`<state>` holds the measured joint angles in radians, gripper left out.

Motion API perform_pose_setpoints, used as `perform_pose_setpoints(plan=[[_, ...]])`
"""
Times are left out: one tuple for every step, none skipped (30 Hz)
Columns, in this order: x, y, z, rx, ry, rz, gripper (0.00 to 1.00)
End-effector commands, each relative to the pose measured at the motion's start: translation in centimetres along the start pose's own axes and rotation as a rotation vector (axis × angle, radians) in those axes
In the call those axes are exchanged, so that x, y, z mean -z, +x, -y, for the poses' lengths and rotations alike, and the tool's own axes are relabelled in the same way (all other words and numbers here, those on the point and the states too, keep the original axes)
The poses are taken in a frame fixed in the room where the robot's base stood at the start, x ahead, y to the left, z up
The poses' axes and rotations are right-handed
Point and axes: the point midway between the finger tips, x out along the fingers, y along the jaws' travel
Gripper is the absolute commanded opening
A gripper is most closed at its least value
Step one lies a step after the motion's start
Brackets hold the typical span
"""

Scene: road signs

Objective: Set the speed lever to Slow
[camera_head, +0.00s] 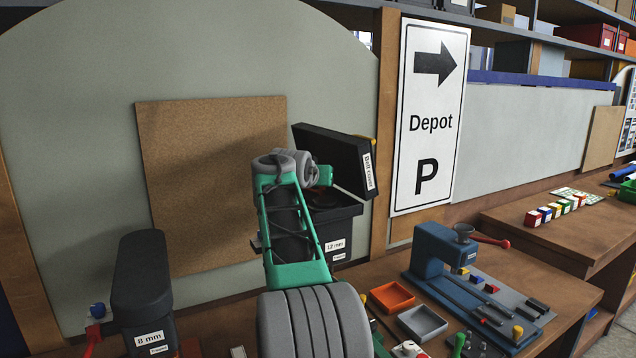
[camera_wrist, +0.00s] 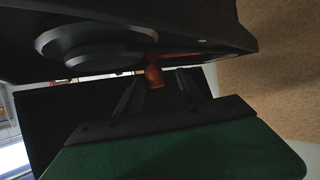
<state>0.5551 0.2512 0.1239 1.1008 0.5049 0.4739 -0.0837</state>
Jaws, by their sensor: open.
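A dark machine (camera_head: 335,228) labelled "12 mm" stands behind my arm, its lid (camera_head: 335,158) marked "Belt cover" raised. In the wrist view, an orange-brown knob (camera_wrist: 154,72) sticks out below a dark round stepped part (camera_wrist: 95,42), probably a pulley. It may be the speed lever; no Slow marking is readable. My gripper (camera_wrist: 160,88) is open, with one dark finger on each side of the knob; I cannot tell whether either touches it. In the head view my arm hides the fingers and the knob.
A second machine (camera_head: 142,280) labelled "8 mm" stands at left with its cover down. A blue press (camera_head: 436,262), an orange tray (camera_head: 391,296) and a grey tray (camera_head: 421,322) are on the bench at right. A cork board (camera_head: 200,190) is behind my arm.

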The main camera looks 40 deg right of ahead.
Motion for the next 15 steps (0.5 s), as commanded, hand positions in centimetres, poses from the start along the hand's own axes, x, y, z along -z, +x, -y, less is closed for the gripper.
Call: perform_pose_setpoints(plan=[[-0.3, -0.9, 0.1, 0.003, 0.002, -0.004, 0.45], [-0.3, -1.5, 0.1, 0.003, 0.002, -0.004, 0.45], [-0.3, -2.4, 0.1, 0.004, 0.001, -0.005, 0.45], [-0.3, -3.1, 0.2, 0.004, 0.001, -0.006, 0.45], [-0.3, -3.9, 0.2, 0.005, 0.002, -0.006, 0.45], [-0.3, -4.7, 0.1, 0.005, 0.002, -0.006, 0.45], [-0.2, -5.3, 0.2, 0.004, 0.001, -0.007, 0.45], [-0.2, -5.8, 0.2, 0.005, 0.000, -0.007, 0.45], [-0.2, -6.3, 0.2, 0.004, 0.000, -0.005, 0.45], [-0.2, -6.5, 0.1, 0.003, 0.001, -0.004, 0.45], [-0.1, -6.7, 0.1, 0.003, 0.001, -0.004, 0.45], [-0.1, -6.9, 0.1, 0.003, 0.000, -0.004, 0.45], [0.0, -7.0, 0.1, 0.003, 0.000, -0.004, 0.45], [0.0, -7.0, 0.1, 0.003, 0.000, -0.003, 0.45], [0.0, -7.0, 0.1, 0.003, 0.000, -0.003, 0.45]])
